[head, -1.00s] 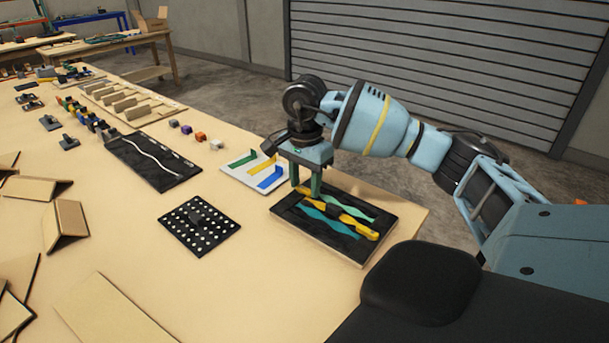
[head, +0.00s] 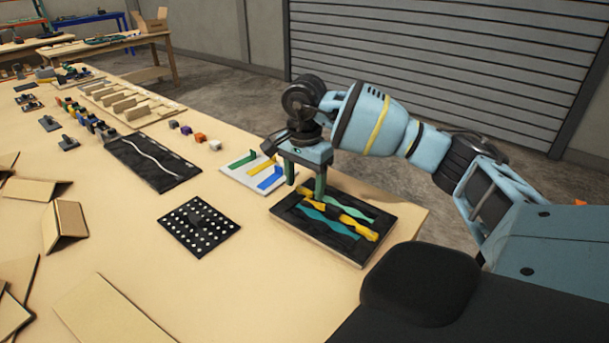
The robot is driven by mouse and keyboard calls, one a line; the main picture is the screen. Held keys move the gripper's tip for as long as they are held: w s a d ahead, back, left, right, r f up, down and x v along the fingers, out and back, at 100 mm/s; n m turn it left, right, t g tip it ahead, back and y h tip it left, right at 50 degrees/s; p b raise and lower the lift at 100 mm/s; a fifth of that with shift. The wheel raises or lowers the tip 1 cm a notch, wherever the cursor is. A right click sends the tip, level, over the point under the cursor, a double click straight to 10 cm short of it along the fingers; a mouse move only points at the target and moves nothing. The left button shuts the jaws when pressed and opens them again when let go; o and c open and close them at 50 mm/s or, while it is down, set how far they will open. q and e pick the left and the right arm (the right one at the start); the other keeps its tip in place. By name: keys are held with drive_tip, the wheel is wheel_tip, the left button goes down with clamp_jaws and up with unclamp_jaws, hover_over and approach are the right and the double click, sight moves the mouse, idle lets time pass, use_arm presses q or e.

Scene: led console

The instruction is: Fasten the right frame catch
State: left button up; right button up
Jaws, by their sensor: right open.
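A dark rectangular frame (head: 290,222) lies flat near the table's right edge. Teal strips (head: 327,221) and a yellow strip (head: 362,229) lie across it. I cannot make out which part is the right frame catch. My right gripper (head: 305,187) is open above the back left part of the frame, its two green fingers pointing down. One finger hides a little of the strips behind it. I see nothing held between the fingers. My left gripper is not in view.
A white board with green, yellow and blue pieces (head: 236,176) lies just left of the frame. A black dotted board (head: 198,226) and a black panel with a white cord (head: 153,161) lie further left. Bare tabletop (head: 290,285) is in front.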

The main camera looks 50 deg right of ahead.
sight(305, 189)
wheel_tip(305, 189, up, 8)
drive_tip(key=shift+f, duration=0.15)
drive_tip(key=shift+f, duration=0.1)
idle(0.7)
